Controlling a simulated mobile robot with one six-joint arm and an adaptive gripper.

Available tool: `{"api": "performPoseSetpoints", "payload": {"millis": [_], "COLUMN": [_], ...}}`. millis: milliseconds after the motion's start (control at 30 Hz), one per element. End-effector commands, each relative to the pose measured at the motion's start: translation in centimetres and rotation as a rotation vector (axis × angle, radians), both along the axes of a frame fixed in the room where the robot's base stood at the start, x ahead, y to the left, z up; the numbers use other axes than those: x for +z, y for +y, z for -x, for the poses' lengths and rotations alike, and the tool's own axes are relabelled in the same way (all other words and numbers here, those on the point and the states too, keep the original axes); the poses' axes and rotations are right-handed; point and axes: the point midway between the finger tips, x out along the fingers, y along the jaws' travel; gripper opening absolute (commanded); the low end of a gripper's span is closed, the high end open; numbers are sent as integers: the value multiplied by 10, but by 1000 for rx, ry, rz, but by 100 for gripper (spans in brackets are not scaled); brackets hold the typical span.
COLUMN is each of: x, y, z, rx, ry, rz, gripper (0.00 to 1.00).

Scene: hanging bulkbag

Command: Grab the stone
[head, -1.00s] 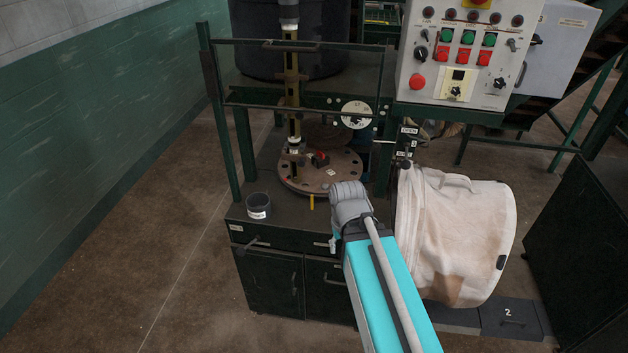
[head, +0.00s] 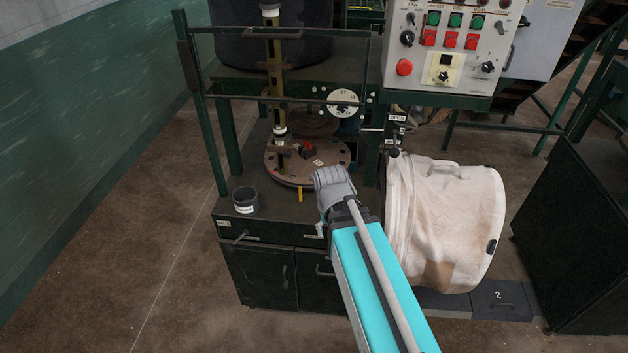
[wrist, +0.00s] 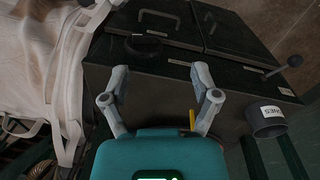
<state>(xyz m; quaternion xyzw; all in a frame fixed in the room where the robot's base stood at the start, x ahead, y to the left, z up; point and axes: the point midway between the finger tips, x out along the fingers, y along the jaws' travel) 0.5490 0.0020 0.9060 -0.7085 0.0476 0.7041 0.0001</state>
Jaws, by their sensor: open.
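My gripper (wrist: 158,71) is open and empty in the wrist view, its two grey fingers spread over the dark cabinet top (wrist: 160,95). A dark, low, rounded lump (wrist: 143,46) lies on that top just beyond the fingertips, slightly left of middle. It may be the stone, but it is too dark to be sure. In the head view my arm covers that area and mostly hides the fingers. A dark grey cup (wrist: 268,121) with a label ending in "NES" stands right of the gripper. It also shows in the head view (head: 245,200); its contents are unclear.
A round flange plate (head: 280,170) with a small red-and-black part (head: 308,147) stands behind the cup. A white bulk bag (head: 450,225) hangs right of the cabinet. A control panel (head: 450,45) is above.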

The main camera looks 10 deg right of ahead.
Motion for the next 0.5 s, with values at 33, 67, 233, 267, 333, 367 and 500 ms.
{"api": "performPoseSetpoints", "payload": {"millis": [33,67,233,267,333,367,500], "x": [-9,-12,-29,-32,-38,-40,-46], "y": [2,2,4,5,8,9,22], "z": [-10,-14,-48,-55,-72,-79,-115], "rx": [-22,-40,-182,-211,-282,-312,-451], "ry": [-5,-10,-68,-86,-136,-162,-307], "rz": [30,51,211,244,320,352,490], "gripper": [79,79,79,79,79,79,79]}}
